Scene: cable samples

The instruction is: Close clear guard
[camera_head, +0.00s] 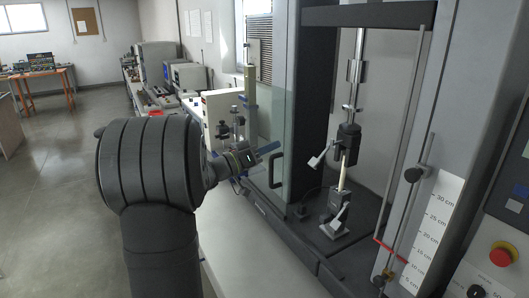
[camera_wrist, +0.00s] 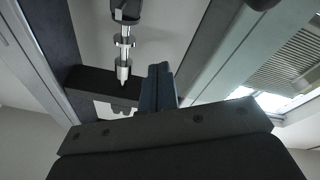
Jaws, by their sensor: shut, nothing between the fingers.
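The clear guard (camera_head: 262,125) is a transparent panel at the left side of the test machine in the head view. It stands swung outward, and the machine's front opening is uncovered. Its dark handle (camera_head: 275,170) is on the panel's lower part. My gripper (camera_head: 270,148) is shut and empty, just above and left of the handle; I cannot tell whether it touches the panel. In the wrist view my shut fingers (camera_wrist: 158,85) point up toward the machine's frame.
Inside the machine a cable sample (camera_head: 343,178) is held between an upper grip (camera_head: 348,138) and a lower grip (camera_head: 336,205). A red-marked rod (camera_head: 390,248) and a scale (camera_head: 440,220) stand at the right. A bench with instruments (camera_head: 188,76) is behind left.

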